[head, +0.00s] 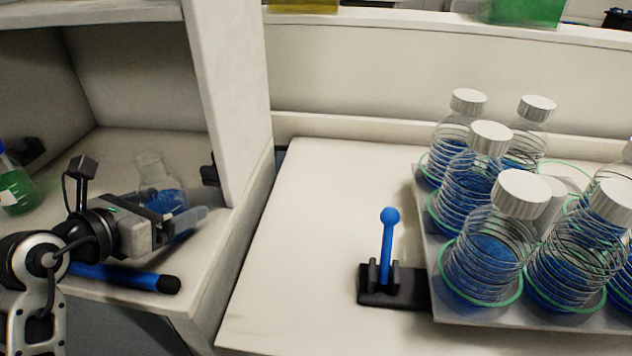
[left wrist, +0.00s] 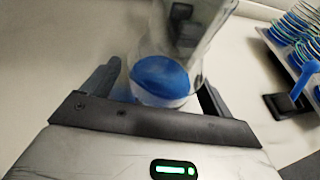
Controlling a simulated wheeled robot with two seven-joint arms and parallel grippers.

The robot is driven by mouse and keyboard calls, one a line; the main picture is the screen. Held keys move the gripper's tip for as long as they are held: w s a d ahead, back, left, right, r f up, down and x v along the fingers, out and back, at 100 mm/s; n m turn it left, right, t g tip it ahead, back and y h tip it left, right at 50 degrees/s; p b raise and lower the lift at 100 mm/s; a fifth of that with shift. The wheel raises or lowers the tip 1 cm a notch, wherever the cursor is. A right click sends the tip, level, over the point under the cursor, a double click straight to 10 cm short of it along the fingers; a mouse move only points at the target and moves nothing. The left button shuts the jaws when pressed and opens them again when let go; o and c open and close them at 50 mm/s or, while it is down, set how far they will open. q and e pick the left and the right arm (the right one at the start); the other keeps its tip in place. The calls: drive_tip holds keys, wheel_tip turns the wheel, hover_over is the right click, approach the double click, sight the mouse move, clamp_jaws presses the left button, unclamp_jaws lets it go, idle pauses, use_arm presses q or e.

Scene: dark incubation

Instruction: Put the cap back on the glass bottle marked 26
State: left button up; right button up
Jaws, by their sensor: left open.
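A clear glass vessel (head: 150,168) with blue liquid and no cap on its mouth stands in the open compartment at the left. It also shows in the left wrist view (left wrist: 162,78). No number can be read on it, so I cannot tell if it is bottle 26. My left gripper (head: 184,213) is open in front of it, and the wrist view shows the vessel between or just beyond the spread fingers. I cannot tell whether they touch it. I see no loose cap. My right gripper is not in view.
A rack (head: 470,318) at the right holds several white-capped bottles with blue liquid. A blue ball-topped lever (head: 388,245) on a black base stands beside it. A blue rod (head: 125,277) lies below my left gripper.

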sight(146, 159)
use_arm(q)
drive_tip(key=c, duration=1.3)
wheel_tip(146, 159, up, 10)
drive_tip(key=shift+r+p, duration=0.1)
drive_tip(key=shift+p, duration=0.3)
drive_tip(key=shift+c, duration=0.2)
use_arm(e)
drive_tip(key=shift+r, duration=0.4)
use_arm(q)
drive_tip(key=shift+o, duration=1.4)
drive_tip(key=c, duration=0.4)
